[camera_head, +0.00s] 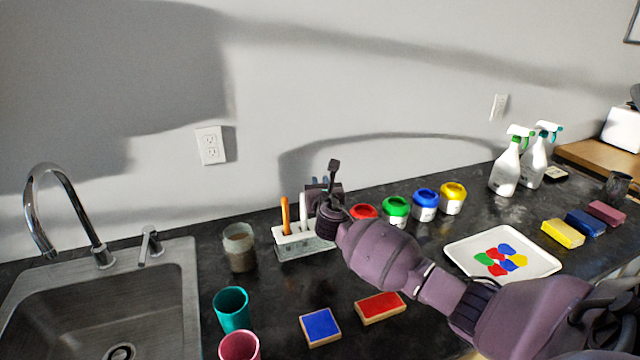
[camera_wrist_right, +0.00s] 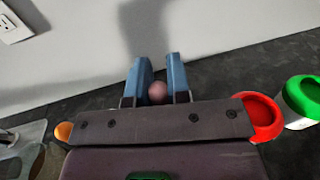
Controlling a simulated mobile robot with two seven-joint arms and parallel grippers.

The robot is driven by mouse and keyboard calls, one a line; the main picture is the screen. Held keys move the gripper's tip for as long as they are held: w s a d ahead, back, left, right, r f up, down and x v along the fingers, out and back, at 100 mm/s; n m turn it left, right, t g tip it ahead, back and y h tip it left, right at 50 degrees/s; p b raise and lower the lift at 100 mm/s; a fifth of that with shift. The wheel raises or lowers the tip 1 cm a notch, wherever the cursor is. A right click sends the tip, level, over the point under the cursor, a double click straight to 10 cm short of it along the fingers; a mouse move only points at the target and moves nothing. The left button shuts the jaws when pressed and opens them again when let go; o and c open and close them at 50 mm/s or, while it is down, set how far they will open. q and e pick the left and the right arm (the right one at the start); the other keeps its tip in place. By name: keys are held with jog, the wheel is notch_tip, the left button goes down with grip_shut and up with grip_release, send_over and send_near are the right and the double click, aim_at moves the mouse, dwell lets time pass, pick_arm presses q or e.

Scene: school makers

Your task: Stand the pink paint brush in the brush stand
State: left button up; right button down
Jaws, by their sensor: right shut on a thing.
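The brush stand (camera_head: 305,247) is a pale block near the wall, right of the jar. An orange brush (camera_head: 285,213) and a whitish brush (camera_head: 303,210) stand upright in it; the orange end also shows in the right wrist view (camera_wrist_right: 63,131). My right gripper (camera_head: 320,183) is above the stand's right end, partly hidden by its own wrist. In the right wrist view its blue fingers (camera_wrist_right: 158,80) are closed around the round, pinkish end of the pink paint brush (camera_wrist_right: 157,92). The rest of that brush is hidden, so I cannot tell whether it sits in the stand. My left gripper is out of view.
Red (camera_head: 363,211), green (camera_head: 396,208), blue (camera_head: 425,203) and yellow (camera_head: 453,196) paint pots stand right of the gripper. A cloudy jar (camera_head: 239,249) is left of the stand. A paint tray (camera_head: 462,254), sponges and cups occupy the counter; the sink (camera_head: 185,290) is left.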

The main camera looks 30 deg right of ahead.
jog(key=c, duration=1)
grip_release()
jog(key=p+v, duration=0.2)
jog(key=v, duration=0.8)
jog(key=shift+s, duration=0.4)
jog(key=shift+a, duration=0.15)
jog(key=shift+s, duration=0.1)
